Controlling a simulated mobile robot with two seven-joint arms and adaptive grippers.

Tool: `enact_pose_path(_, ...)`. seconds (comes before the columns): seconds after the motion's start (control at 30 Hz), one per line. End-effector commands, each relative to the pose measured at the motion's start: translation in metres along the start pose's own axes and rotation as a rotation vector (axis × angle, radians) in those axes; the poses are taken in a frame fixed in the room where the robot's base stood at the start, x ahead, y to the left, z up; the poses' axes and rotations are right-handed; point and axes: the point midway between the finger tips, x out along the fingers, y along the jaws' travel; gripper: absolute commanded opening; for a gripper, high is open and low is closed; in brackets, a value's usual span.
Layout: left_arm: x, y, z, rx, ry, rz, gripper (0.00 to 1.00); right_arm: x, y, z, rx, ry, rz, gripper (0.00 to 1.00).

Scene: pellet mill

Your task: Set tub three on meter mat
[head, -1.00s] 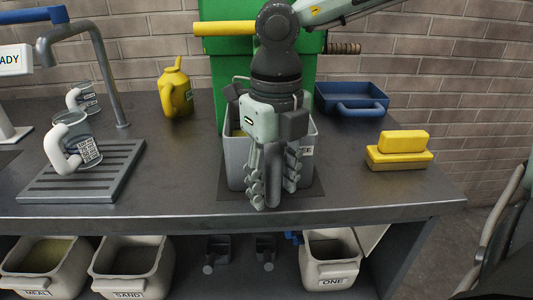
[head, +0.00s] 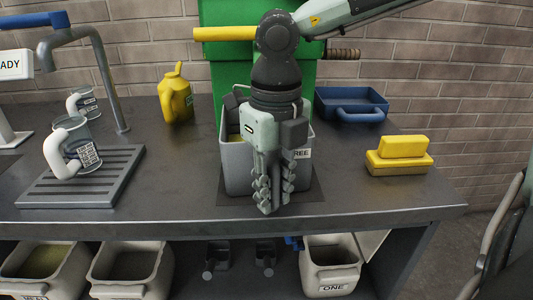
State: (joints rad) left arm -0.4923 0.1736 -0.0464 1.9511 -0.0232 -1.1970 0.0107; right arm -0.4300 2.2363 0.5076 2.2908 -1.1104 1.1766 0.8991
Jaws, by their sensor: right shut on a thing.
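A grey tub (head: 234,172) with a label ending in "REE" stands upright on a dark square mat (head: 311,196) on the bench, in front of the green machine. My right gripper (head: 268,210) points down at the tub's front side, its fingers close together and shut on the tub. The gripper hides the middle of the tub, part of its label and the exact place of the grip. My left gripper is not in view.
A yellow can (head: 175,96), a blue scoop tray (head: 350,103) and a yellow block stack (head: 400,157) stand around on the bench. A cup sits on the drain grate (head: 80,180) at left. More tubs, one labelled "ONE" (head: 331,270), are on the lower shelf.

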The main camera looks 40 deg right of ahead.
Motion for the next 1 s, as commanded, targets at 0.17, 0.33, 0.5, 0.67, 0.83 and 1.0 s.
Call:
enact_pose_path(0.17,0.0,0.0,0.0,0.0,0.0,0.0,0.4,0.0,0.0,-0.001,-0.002,0.002,-0.001,0.0)
enact_pose_path(0.33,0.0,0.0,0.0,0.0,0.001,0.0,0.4,0.001,0.0,-0.001,-0.003,0.003,-0.001,0.0)
enact_pose_path(0.5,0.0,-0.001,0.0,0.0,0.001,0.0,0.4,-0.001,0.0,0.0,-0.004,-0.002,-0.002,0.0)
enact_pose_path(0.67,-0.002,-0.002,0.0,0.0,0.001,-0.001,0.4,-0.005,0.0,0.001,-0.003,-0.003,-0.002,0.0)
enact_pose_path(0.83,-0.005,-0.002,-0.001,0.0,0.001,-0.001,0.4,-0.013,0.0,0.001,-0.002,-0.004,-0.001,0.0)
enact_pose_path(1.0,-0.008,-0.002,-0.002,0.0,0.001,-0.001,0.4,-0.021,0.0,0.001,-0.002,-0.005,-0.001,0.0)
